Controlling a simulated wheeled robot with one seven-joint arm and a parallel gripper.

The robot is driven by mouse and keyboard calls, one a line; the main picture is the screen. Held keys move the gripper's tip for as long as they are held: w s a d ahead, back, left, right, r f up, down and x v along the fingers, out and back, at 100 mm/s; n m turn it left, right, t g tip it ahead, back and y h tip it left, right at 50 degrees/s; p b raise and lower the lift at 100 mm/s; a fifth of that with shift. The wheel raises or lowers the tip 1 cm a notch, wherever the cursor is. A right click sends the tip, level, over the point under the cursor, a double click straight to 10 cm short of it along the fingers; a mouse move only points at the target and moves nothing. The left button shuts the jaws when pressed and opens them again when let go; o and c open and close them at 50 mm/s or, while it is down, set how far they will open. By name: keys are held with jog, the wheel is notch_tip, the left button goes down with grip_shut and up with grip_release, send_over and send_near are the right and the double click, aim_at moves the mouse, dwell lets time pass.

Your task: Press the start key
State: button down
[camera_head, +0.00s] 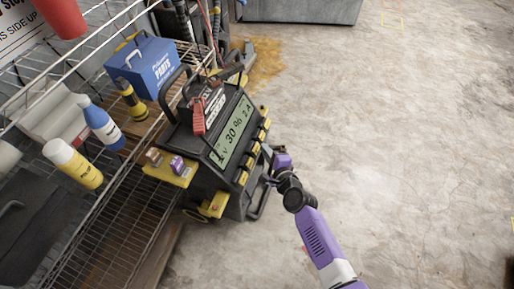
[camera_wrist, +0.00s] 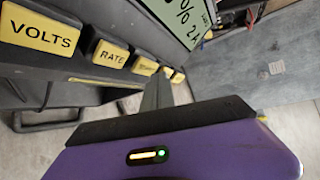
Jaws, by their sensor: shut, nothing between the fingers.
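A black battery charger (camera_head: 203,178) with a tilted green display (camera_head: 233,130) stands beside the wire rack. A row of yellow keys (camera_head: 255,148) runs below the display. In the wrist view I read the VOLTS key (camera_wrist: 41,31) and the RATE key (camera_wrist: 110,54). The third key (camera_wrist: 146,66) has lettering too small to read, and a further yellow key (camera_wrist: 177,77) is partly hidden by my fingers. No START label is legible. My gripper (camera_wrist: 158,92) is shut and empty, with its fingers close to the key row; I cannot tell whether they touch it.
The wire rack (camera_head: 103,225) at left holds a blue parts box (camera_head: 147,68), a blue-and-white bottle (camera_head: 103,126) and a yellow-and-white bottle (camera_head: 73,165). Red clamps (camera_head: 199,117) lie on the charger. Open concrete floor (camera_head: 400,140) lies to the right.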

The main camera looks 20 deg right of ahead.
jog(key=shift+s+d+r+p, duration=0.25)
jog(key=shift+s+d+r, duration=0.45)
jog(key=shift+d, duration=0.2)
jog(key=shift+s+d+r+p, duration=0.2)
jog(key=shift+s+d+r, duration=0.4)
jog(key=shift+d, duration=0.25)
jog(key=shift+w, duration=0.1)
